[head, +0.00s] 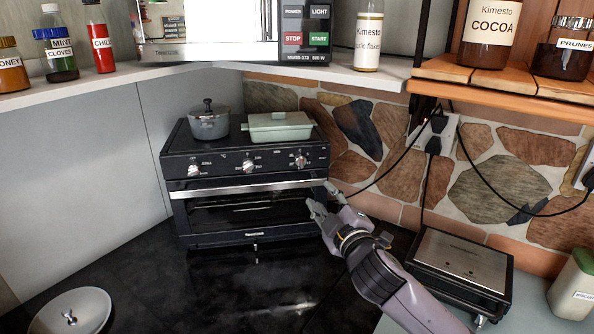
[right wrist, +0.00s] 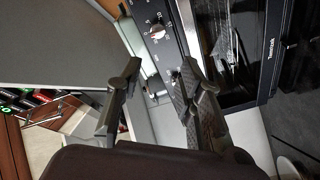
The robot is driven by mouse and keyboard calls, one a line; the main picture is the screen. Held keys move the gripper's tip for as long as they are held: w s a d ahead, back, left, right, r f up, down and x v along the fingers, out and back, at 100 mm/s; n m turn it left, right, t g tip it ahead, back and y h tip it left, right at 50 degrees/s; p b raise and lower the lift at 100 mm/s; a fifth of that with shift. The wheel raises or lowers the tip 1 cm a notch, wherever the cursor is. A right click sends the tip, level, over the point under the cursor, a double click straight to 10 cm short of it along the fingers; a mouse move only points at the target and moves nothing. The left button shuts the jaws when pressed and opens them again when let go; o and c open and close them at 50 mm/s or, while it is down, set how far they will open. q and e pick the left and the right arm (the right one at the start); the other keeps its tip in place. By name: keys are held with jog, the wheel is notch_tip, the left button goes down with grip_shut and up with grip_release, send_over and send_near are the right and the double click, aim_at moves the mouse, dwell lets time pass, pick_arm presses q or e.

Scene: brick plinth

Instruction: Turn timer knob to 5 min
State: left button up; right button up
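A black toaster oven (head: 244,176) stands in the corner. Its front panel has three knobs: left (head: 194,170), middle (head: 249,166) and right (head: 300,161). The labels are too small to tell which is the timer. My right gripper (head: 321,196) is in front of the oven's right end, below and right of the right knob, with its fingers apart and nothing between them. In the right wrist view, the open fingers (right wrist: 159,78) show in front of the panel, and one knob (right wrist: 157,31) shows beyond them. My left gripper is in neither view.
A grey pot (head: 208,122) and a green lidded dish (head: 278,126) stand on the oven. A silver-topped appliance (head: 461,256) stands right of my right arm. Black cables hang along the stone wall (head: 500,180). The dark counter before the oven is largely clear.

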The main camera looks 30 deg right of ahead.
aim_at(303, 164)
jog(key=p+x, duration=0.5)
jog(key=x, duration=1)
jog(key=shift+w+d+r, duration=0.15)
jog(key=shift+w+d, duration=0.05)
jog(key=shift+d, duration=0.05)
jog(key=shift+w, duration=0.5)
jog(key=shift+d, duration=0.1)
jog(key=shift+c, duration=0.3)
grip_shut()
